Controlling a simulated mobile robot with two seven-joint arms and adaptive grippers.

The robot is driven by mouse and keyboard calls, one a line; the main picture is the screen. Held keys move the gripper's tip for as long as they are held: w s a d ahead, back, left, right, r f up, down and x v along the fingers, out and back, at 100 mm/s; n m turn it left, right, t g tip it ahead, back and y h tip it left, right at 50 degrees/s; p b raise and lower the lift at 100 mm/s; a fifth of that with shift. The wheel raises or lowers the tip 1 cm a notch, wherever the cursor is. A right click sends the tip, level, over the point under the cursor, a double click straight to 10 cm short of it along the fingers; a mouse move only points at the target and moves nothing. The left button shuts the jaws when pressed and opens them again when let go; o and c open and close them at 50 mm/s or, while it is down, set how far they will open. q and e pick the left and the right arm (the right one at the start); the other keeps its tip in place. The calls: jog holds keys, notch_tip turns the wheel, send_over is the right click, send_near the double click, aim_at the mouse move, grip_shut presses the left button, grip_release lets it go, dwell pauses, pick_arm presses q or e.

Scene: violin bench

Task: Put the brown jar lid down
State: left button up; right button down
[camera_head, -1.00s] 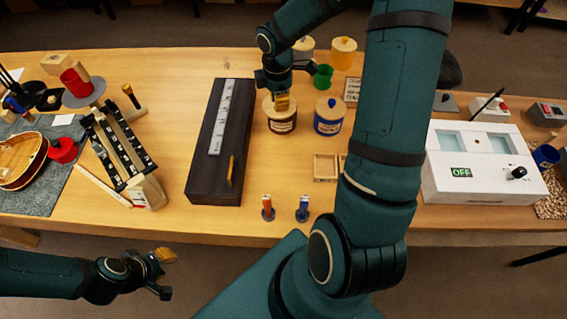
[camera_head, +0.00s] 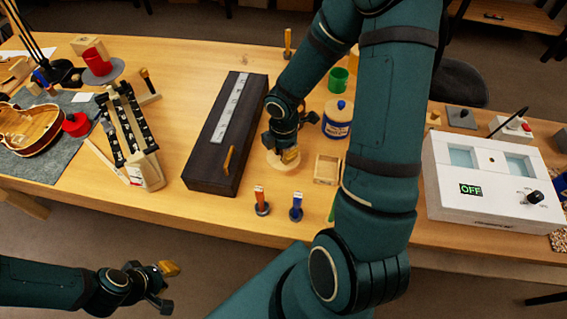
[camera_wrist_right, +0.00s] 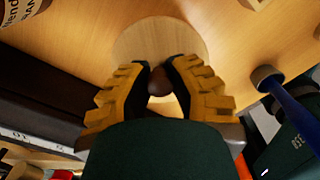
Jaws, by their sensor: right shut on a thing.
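The brown jar lid is a pale wooden disc (camera_head: 284,164) with a small brown knob. My right gripper (camera_head: 280,148) is shut on that knob, which shows between the yellow fingertips in the right wrist view (camera_wrist_right: 160,82). The lid's disc (camera_wrist_right: 160,38) lies flat, at or just above the bare tabletop, to the right of the dark case. I cannot tell whether it touches the wood. The brown jar is hidden behind my right arm in the head view. My left gripper (camera_head: 168,286) is open and empty, in front of the table's edge.
The dark case (camera_head: 213,150) is close on the left. A lidded blue-labelled jar (camera_head: 337,120) and a small wooden tray (camera_head: 327,170) are on the right.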

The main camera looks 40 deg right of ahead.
jog(key=shift+f, duration=0.6)
jog(key=shift+f+b, duration=0.75)
jog(key=shift+f, duration=0.65)
jog(key=shift+f, duration=0.2)
jog(key=c, duration=0.9)
grip_release()
jog(key=shift+c, duration=0.2)
notch_tip(320, 180, up, 12)
jog(key=p, duration=0.4)
jog(key=shift+r+p, duration=0.2)
jog(key=shift+p, duration=0.1)
